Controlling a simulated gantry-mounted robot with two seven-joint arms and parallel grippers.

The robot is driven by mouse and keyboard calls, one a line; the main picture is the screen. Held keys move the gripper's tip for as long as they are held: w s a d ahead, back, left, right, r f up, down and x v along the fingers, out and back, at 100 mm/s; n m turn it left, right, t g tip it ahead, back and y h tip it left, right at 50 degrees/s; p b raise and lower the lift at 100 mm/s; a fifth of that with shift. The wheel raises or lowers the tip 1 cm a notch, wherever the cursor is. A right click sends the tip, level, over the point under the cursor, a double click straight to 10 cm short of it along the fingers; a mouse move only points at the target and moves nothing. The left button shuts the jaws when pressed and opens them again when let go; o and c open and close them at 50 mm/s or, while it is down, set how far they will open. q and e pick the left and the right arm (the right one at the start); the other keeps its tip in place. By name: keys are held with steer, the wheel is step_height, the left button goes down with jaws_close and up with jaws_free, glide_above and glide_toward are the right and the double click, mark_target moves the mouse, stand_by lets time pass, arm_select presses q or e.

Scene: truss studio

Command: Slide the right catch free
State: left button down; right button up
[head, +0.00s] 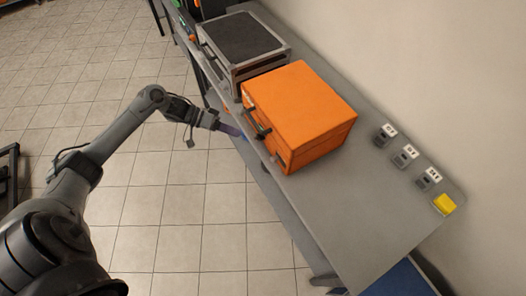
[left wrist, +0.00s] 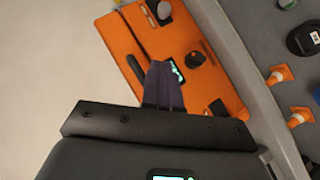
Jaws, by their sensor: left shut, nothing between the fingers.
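The orange case (head: 305,112) sits closed on the grey bench, with a dark handle (head: 258,124) on its front face. A small dark fitting (head: 276,159) right of the handle looks like the right catch, but it is too small to tell its state. My left gripper (head: 230,130) is shut and empty, just off the case front near the handle. In the left wrist view its fingers (left wrist: 165,86) lie together over an orange surface (left wrist: 125,45) with several black fittings, one of them (left wrist: 217,107) to the right of the fingertips. Contact cannot be told. My right gripper is out of view.
A grey-framed case with a dark top (head: 243,40) stands left of the orange case on the bench (head: 350,205). Small socket-like boxes (head: 404,156) and a yellow block (head: 444,204) line the back right. Orange cones (left wrist: 279,75) show in the left wrist view.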

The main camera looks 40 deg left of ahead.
arm_select(q)
steer(key=b, duration=0.1)
glide_toward(274, 159)
steer(key=shift+w+d+f, duration=0.7)
steer(key=shift+w+d, duration=0.1)
steer(key=shift+w, duration=0.25)
steer(key=shift+w+d+f, duration=0.7)
steer(key=shift+w+d, duration=0.15)
steer(key=shift+w, duration=0.15)
steer(key=d+p, duration=0.1)
steer(key=s+d+p, duration=0.1)
steer(key=d+p, duration=0.1)
steer(key=shift+s+d, duration=0.15)
